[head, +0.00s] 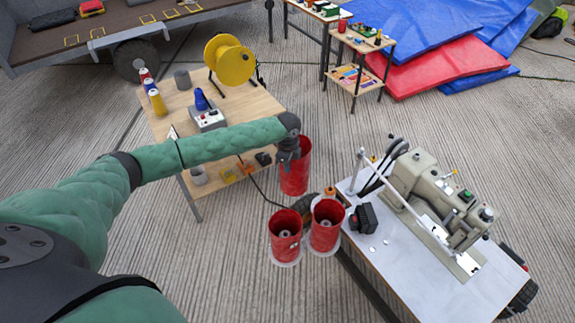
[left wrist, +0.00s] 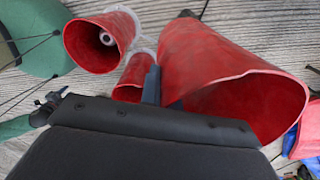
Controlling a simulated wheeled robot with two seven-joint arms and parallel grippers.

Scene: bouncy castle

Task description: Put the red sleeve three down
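My left gripper (head: 290,160) is shut on the wall of a red sleeve (head: 299,176), at its upper left side in the head view. This sleeve (left wrist: 225,75) looms large in the left wrist view, its open end toward the lower right, with a grey finger beside its wall. The second finger is mostly hidden. Two more red sleeves stand upright side by side on pale round bases: a left one (head: 284,244) and a right one (head: 325,238). Each has a grey hub inside. Both show in the left wrist view. My right gripper is not in view.
A wooden table (head: 232,108) with a yellow reel (head: 229,60) lies under my left arm. A white table (head: 420,275) with a sewing machine (head: 435,200) stands close to the right. A dark object (head: 308,206) and cable lie behind the standing sleeves.

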